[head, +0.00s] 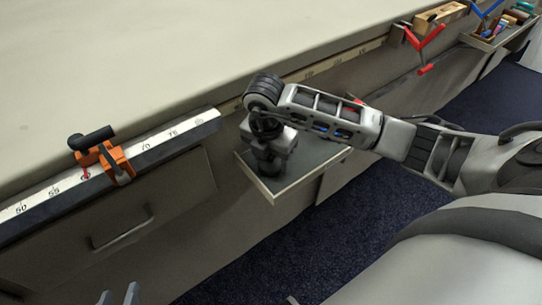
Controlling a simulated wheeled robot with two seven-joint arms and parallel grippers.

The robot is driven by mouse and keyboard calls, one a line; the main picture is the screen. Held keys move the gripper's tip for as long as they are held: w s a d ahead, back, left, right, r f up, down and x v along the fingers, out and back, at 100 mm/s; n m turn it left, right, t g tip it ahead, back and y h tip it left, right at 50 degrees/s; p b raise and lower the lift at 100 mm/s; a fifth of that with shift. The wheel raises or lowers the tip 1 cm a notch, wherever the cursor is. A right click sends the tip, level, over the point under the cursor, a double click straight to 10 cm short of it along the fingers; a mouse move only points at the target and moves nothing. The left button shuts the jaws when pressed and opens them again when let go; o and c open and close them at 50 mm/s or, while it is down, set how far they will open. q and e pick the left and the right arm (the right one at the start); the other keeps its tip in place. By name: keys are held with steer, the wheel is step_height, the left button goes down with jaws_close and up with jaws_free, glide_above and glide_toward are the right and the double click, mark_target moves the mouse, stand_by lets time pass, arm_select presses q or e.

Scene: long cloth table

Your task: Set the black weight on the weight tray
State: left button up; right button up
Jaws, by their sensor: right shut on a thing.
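The weight tray (318,162) is a grey shelf with a pale rim, sticking out from the table's side in the middle of the head view. My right gripper (268,146) points down over the tray's left part and is shut on the black weight (268,166). The dark weight shows below the fingers, upright and partly hidden by them. Its base appears at or just above the tray surface; I cannot tell if it touches. My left gripper (117,296) shows only its two fingertips at the bottom left edge, apart and empty.
A ruled beam (168,143) with an orange clamp (104,158) runs along the table edge at left. A drawer handle (121,228) is below it. A red clamp (426,46) and a tray of small items (488,45) are at upper right. The tabletop (130,60) is clear.

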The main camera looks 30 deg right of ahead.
mark_target(268, 165)
steer(key=shift+f, duration=0.1)
steer(key=o, duration=1.3)
steer(key=shift+r, duration=0.35)
arm_select(q)
steer(key=shift+r+p, duration=0.25)
steer(key=shift+p, duration=0.55)
arm_select(e)
steer(key=r, duration=0.3)
steer(key=a+r, duration=0.1)
steer(key=r, duration=0.7)
steer(key=shift+s+a+r, duration=0.15)
steer(key=shift+s+r, duration=0.1)
steer(key=shift+s, duration=0.1)
